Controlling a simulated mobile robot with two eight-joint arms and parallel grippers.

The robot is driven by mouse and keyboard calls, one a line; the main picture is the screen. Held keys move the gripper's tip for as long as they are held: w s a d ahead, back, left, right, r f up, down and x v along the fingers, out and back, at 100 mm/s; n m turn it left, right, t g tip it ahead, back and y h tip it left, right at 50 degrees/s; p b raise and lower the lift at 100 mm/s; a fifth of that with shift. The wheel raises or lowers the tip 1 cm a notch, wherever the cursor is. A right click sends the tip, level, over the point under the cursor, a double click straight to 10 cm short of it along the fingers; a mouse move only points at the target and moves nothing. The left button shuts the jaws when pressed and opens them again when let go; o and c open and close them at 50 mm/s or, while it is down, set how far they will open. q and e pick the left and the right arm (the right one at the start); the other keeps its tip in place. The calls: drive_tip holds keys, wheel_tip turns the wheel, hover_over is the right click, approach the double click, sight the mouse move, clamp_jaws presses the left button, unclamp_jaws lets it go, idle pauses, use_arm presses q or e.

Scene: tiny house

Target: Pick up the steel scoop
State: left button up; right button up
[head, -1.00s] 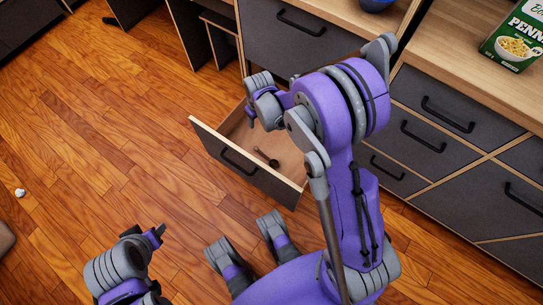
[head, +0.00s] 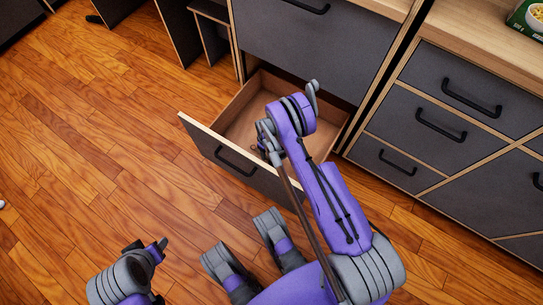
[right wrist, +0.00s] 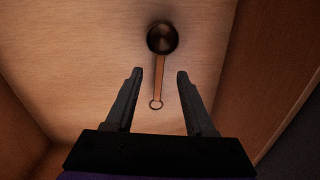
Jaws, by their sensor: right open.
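The steel scoop (right wrist: 162,39) lies on the floor of the open drawer (head: 195,128). In the right wrist view its dark round bowl is at the top and its thin brownish handle runs down to a small ring. My right gripper (right wrist: 160,73) is open and empty, its two fingers on either side of the handle in the picture, seemingly above it. In the head view my right arm hides the right fingertips and most or all of the scoop. My left gripper (head: 161,245) is at the lower left, away from the drawer; its jaw opening is unclear.
The drawer walls stand around my right gripper; one wall (right wrist: 260,65) is close on its right. Cabinet fronts (head: 440,85) and a wooden counter (head: 480,45) are to the right. A green box (head: 520,14) stands on the counter.

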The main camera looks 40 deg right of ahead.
sight(268, 159)
drive_tip(key=f, duration=0.2)
drive_tip(key=f+b, duration=0.2)
drive_tip(key=f, duration=0.1)
drive_tip(key=shift+s+f, duration=0.3)
drive_tip(key=shift+c, duration=0.2)
clamp_jaws()
